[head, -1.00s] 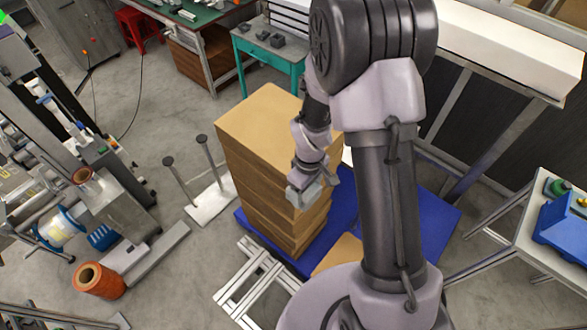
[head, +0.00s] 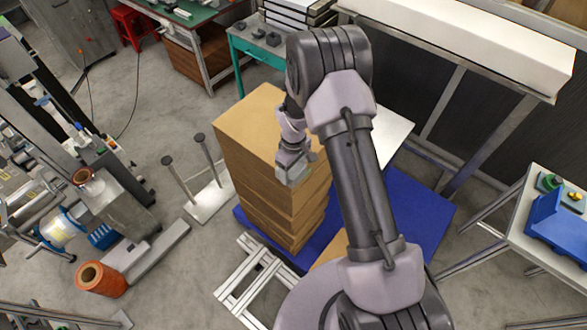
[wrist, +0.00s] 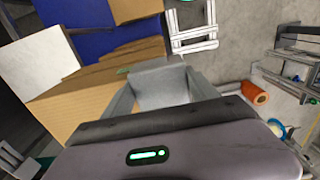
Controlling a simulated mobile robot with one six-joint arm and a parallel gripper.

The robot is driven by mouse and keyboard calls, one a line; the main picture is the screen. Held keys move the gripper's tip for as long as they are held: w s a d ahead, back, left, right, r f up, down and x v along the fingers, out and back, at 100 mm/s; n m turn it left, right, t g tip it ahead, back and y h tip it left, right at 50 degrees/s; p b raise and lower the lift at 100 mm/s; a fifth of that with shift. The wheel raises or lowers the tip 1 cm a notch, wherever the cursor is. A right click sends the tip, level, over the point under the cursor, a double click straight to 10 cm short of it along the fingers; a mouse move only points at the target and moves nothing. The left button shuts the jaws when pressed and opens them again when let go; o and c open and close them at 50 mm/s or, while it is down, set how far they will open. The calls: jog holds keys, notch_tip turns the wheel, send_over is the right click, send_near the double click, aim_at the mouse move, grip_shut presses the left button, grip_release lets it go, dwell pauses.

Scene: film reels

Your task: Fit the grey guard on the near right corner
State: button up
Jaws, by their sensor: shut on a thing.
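A stack of brown cartons (head: 245,118) stands on a blue pallet (head: 412,205). My gripper (head: 294,172) is at the top of the stack's near right corner in the head view. It is shut on the grey guard, which shows between the fingers in the wrist view (wrist: 162,84). The stack's side and edge (wrist: 75,100) lie just left of and behind the guard there. I cannot tell whether the guard touches the cartons, since the gripper covers part of it in the head view.
More grey guards (head: 272,40) lie on a teal table (head: 245,52) at the back. A white stand with two posts (head: 208,200) is left of the stack. A metal frame (head: 250,280) and an orange roll (head: 100,279) lie on the floor.

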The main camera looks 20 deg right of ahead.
jog(key=shift+f+b, duration=0.55)
jog(key=shift+f, duration=0.05)
jog(key=o, duration=1.4)
